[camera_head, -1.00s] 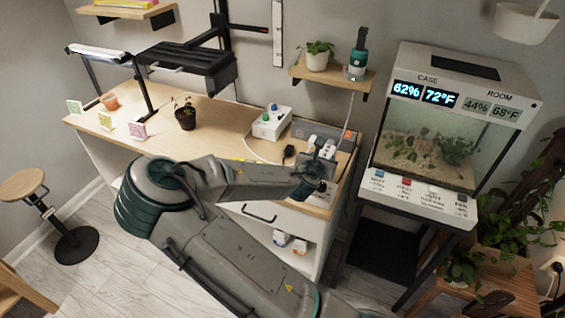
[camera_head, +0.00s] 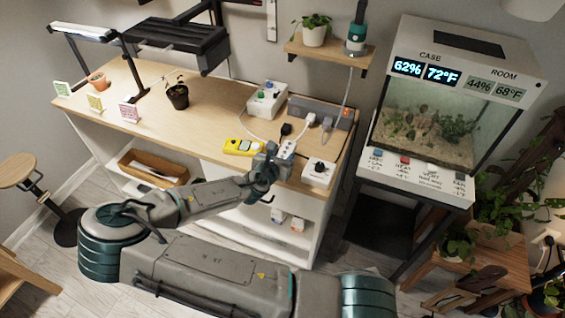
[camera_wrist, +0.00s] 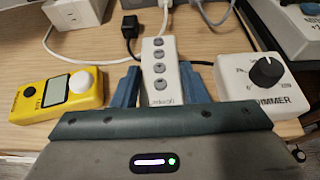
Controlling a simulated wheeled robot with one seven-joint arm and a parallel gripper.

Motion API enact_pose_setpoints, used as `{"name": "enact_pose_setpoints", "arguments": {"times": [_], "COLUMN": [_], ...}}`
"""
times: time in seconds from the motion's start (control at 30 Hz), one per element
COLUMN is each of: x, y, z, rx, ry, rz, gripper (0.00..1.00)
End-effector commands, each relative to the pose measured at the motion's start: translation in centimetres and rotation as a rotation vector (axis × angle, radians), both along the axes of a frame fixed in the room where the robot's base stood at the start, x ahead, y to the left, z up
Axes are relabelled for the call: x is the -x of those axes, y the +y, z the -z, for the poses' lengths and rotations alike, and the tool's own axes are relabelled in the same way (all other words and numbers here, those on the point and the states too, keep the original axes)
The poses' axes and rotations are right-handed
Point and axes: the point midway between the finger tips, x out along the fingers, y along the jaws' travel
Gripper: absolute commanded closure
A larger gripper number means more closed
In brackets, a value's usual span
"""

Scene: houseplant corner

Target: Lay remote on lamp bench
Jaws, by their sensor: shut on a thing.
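The remote (camera_wrist: 161,68) is a slim white handset with a column of grey buttons. It lies between the blue fingers of my gripper (camera_wrist: 157,85), which are shut on its sides. In the head view the remote (camera_head: 288,149) shows at my gripper (camera_head: 270,158), over the front right part of the wooden-topped lamp bench (camera_head: 215,108). I cannot tell whether it touches the top. The desk lamp (camera_head: 82,33) stands at the bench's left end.
A yellow meter (camera_wrist: 57,93) is close on the left of the remote, a white dimmer box (camera_wrist: 262,80) close on the right. Behind are a black plug (camera_head: 286,130), cables and a grey power strip (camera_head: 320,110). The bench middle, right of the small potted plant (camera_head: 177,95), is clear.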

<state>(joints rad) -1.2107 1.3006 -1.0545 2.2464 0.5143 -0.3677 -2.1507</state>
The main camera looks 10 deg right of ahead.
Motion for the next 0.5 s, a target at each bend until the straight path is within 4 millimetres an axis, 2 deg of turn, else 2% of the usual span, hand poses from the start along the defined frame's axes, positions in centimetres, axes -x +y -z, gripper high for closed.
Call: {"name": "enact_pose_setpoints", "arguments": {"times": [0.23,0.5], "x": [0.0,0.0], "y": [0.0,0.1], "z": [3.3,3.7], "rx": [0.0,0.0], "ry": [0.001,0.0], "rz": [-0.001,-0.002], "gripper": [0.84,0.84]}}
